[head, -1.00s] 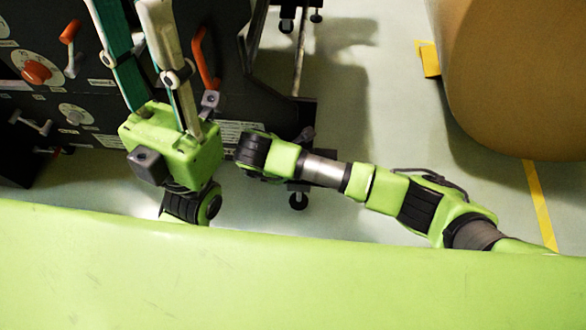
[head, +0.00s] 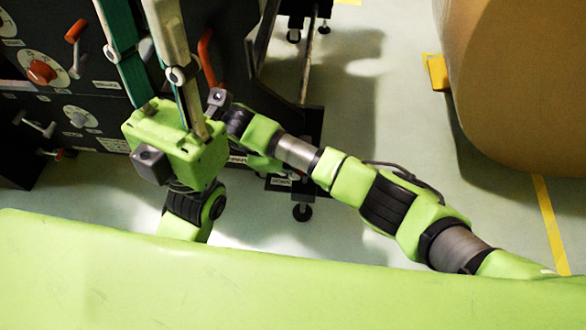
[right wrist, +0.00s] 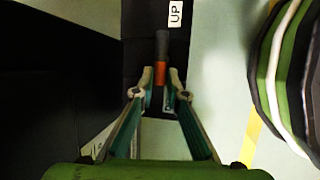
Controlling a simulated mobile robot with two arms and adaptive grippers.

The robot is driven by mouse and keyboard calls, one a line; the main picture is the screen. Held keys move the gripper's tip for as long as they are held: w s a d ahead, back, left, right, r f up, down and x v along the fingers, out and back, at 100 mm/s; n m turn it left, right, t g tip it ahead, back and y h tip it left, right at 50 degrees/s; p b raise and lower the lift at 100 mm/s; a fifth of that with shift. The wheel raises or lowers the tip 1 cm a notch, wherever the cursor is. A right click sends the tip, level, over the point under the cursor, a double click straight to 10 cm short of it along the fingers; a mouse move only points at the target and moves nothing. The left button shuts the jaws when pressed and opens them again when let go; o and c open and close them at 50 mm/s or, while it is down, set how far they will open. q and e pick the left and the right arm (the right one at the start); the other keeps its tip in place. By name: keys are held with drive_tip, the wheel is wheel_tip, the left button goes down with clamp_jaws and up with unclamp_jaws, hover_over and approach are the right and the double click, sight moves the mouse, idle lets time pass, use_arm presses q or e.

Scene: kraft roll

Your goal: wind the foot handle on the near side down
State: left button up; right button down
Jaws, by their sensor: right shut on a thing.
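The foot handle (right wrist: 161,46) shows in the right wrist view as a short dark bar with an orange part, beside a white "UP" label. My right gripper (right wrist: 160,76) has its fingertips closed around the orange part.
A dark machine panel (head: 90,100) with dials, orange levers and small cranks fills the left. A caster foot (head: 302,213) stands on the floor below the black frame. A large brown paper roll (head: 515,80) stands at right. Pale floor with yellow tape (head: 547,215) lies between.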

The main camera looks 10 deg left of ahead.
idle(0.4)
drive_tip(key=c, duration=2)
unclamp_jaws()
drive_tip(key=v, duration=1.2)
